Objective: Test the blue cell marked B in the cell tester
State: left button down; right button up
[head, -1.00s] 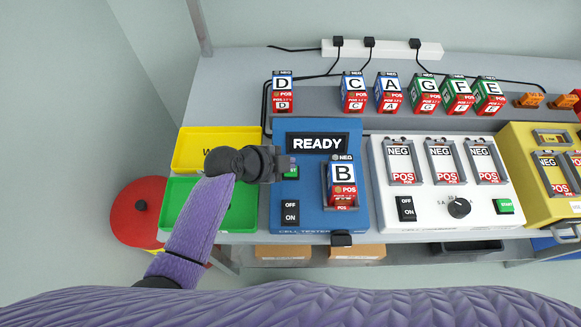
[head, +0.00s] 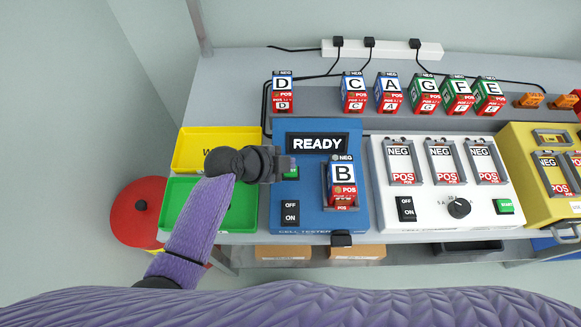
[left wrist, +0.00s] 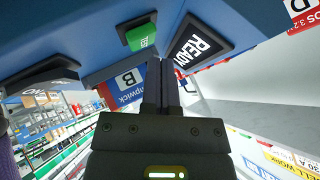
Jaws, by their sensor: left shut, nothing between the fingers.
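The blue cell tester (head: 305,222) stands on the bench, its display (head: 317,144) reading READY. The blue cell marked B (head: 343,175) sits upright in the tester's bay, NEG end up and POS end down; part of it shows in the left wrist view (left wrist: 128,78). My left gripper (head: 288,168) is shut and empty at the tester's green start button (head: 291,173), partly covering it. In the left wrist view the green button (left wrist: 140,36) is just beyond the fingertips; I cannot tell whether they touch it. My right gripper is not in view.
A yellow tray (head: 186,163) and a green tray (head: 240,222) lie left of the tester. A white three-bay charger (head: 437,215) stands right of it. Several cells stand in a row behind, including D (head: 283,92). A red round bin (head: 124,222) is on the floor.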

pick_arm(q)
jog(key=shift+f, duration=0.15)
jog(key=shift+f+b, duration=0.3)
jog(key=shift+b, duration=0.05)
jog(key=shift+f+b, duration=0.45)
jog(key=shift+f, duration=0.05)
dwell(0.8)
jog(key=shift+r, duration=0.15)
jog(key=shift+r+p, duration=0.8)
jog(key=shift+p, duration=0.05)
notch_tip(320, 180, up, 5)
jog(key=p, duration=0.4)
jog(key=shift+r+p, duration=0.1)
jog(key=shift+p, duration=0.25)
